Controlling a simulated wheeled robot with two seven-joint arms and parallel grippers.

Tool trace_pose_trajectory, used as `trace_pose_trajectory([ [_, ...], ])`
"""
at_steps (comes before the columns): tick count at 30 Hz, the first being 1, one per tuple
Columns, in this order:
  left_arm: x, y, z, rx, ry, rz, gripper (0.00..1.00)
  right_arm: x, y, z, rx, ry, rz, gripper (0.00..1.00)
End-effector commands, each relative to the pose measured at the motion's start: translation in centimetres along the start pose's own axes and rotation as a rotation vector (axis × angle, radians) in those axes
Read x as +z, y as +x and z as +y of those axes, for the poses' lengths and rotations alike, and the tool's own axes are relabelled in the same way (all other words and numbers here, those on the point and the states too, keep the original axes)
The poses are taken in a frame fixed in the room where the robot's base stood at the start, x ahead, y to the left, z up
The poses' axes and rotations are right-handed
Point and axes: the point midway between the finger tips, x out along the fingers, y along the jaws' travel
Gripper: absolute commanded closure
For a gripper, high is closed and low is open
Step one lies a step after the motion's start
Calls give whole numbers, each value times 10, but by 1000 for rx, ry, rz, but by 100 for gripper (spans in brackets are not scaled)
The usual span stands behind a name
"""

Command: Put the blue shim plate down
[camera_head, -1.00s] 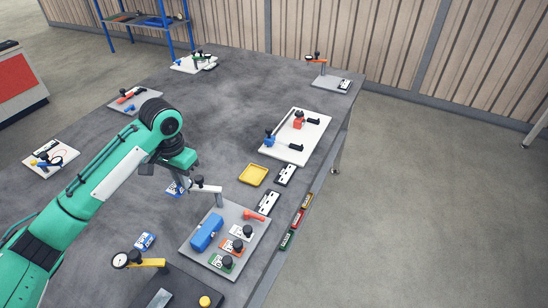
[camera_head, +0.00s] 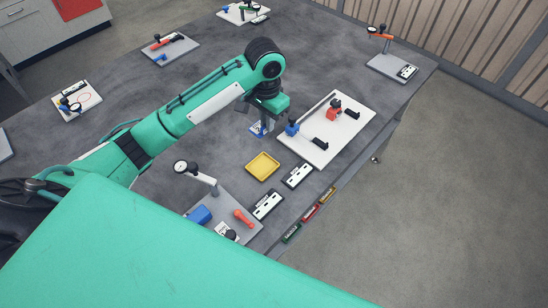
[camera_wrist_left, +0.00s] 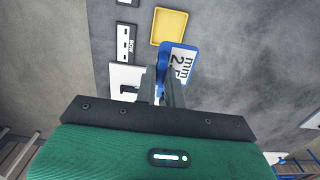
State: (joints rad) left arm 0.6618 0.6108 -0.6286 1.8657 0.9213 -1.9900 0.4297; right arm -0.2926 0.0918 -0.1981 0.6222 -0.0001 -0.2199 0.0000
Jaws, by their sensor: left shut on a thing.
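My left gripper (camera_head: 266,120) is shut on the blue shim plate (camera_head: 257,130), which has a white label on its face. The plate hangs below the jaws, between the yellow tray and the white fixture board; its height above the table is hard to tell. In the left wrist view, the fingers (camera_wrist_left: 166,88) close on the plate's blue upright grip, and the white label (camera_wrist_left: 183,62) with black print shows beside it. My right gripper is not in view.
The yellow tray (camera_head: 262,167) lies just in front of the plate. Two black-and-white label plates (camera_head: 297,176) lie beside it. The white fixture board (camera_head: 341,137) with red and blue clamps is to the right. Bare grey table (camera_head: 207,142) lies left. A large green shape covers the bottom.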

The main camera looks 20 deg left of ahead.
Motion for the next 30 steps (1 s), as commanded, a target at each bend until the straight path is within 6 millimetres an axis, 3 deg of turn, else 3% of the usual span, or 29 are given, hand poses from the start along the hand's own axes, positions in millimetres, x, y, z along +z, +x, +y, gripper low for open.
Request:
trace_pose_trajectory([
  [9, 3, 80, 0, 0, -1, -9, 100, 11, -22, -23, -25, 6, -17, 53],
  [15, 2, 128, 0, 0, -1, -6, 100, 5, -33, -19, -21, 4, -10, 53],
  [30, 2, 188, 0, -1, 0, -4, 100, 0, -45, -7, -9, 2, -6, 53],
])
